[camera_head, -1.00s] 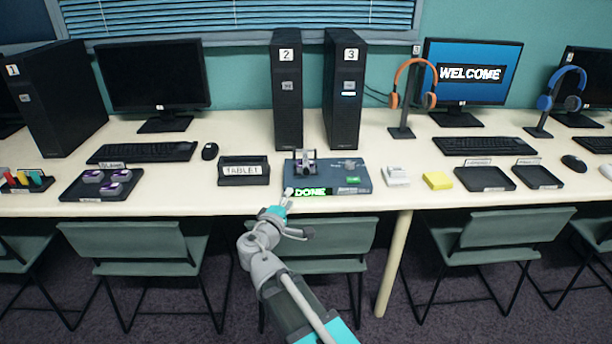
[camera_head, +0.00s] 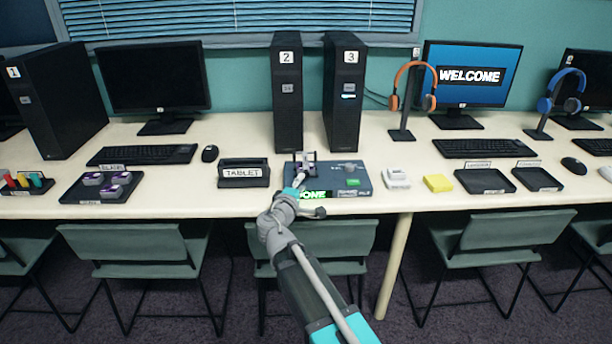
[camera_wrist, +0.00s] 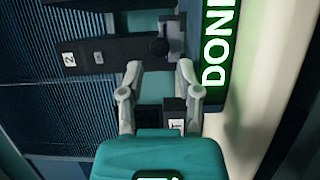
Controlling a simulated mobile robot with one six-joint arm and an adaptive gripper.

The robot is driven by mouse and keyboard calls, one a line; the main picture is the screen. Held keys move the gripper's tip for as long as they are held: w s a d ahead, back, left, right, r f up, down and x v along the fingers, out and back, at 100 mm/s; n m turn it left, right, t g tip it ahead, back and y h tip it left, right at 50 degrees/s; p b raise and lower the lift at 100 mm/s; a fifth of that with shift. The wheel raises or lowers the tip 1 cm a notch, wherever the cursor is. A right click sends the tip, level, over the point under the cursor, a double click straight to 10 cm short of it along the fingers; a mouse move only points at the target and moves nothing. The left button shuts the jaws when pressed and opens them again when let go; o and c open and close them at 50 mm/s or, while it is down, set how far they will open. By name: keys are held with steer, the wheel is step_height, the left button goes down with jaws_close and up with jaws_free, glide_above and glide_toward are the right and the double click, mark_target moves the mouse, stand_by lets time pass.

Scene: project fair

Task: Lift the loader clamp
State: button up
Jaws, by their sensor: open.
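The loader clamp (camera_head: 304,160) is a small grey upright piece on the left part of a blue-grey loader box (camera_head: 362,186) at the table's front edge.
A lit green DONE sign (camera_head: 314,195) is on the box front, partly covered by my arm. A tablet holder (camera_head: 243,180) stands left, a white block (camera_head: 396,178) and yellow block (camera_head: 437,183) right. Computer towers 2 (camera_head: 287,100) and 3 (camera_head: 344,100) stand behind.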

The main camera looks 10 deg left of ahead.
mark_target(307, 175)
steer(key=shift+w+d, duration=0.15)
steer(key=shift+w, duration=1.15)
steer(key=shift+w+d, duration=0.1)
steer(key=shift+w, duration=1.2)
jaws_close()
